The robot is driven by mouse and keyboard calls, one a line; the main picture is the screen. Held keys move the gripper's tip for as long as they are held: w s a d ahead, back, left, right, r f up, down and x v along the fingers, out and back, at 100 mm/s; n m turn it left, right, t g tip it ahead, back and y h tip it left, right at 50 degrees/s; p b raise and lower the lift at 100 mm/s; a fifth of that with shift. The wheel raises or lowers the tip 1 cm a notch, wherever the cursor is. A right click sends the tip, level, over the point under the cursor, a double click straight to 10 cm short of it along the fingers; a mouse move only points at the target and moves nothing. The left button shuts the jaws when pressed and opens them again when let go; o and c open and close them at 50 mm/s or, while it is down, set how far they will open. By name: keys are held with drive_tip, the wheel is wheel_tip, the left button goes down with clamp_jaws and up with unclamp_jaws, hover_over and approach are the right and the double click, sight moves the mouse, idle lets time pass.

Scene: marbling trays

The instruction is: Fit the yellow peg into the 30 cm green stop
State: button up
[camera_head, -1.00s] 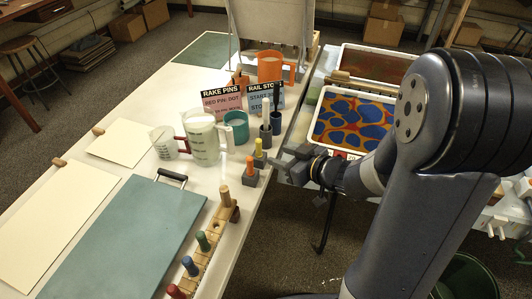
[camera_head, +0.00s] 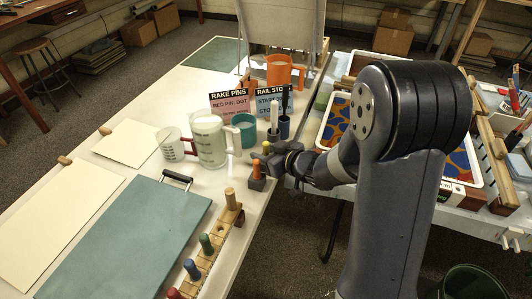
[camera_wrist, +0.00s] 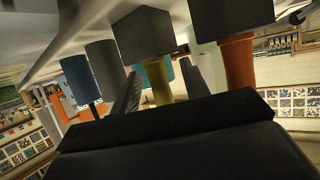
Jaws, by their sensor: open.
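The yellow peg (camera_head: 265,147) stands upright in a dark block behind the orange peg (camera_head: 256,169). My gripper (camera_head: 272,160) reaches it from the right at the table edge. In the wrist view, which looks upside down, the yellow peg (camera_wrist: 158,85) shows between the two open fingers, its dark block (camera_wrist: 145,34) above. I cannot tell whether the fingers touch it. A green peg (camera_head: 206,244) stands on the wooden rail (camera_head: 214,258) along the table's front right edge, with blue and red pegs nearer. I cannot read any 30 cm mark.
The orange peg's dark block (camera_head: 257,183) is close beside my gripper. Dark blue and grey holders, a teal cup (camera_head: 244,129) and measuring jugs (camera_head: 208,141) stand behind. A wooden post (camera_head: 231,199) rises from the rail's far end. Marbling trays stand on the right table.

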clamp_jaws()
idle(0.3)
drive_tip(key=shift+r, duration=0.15)
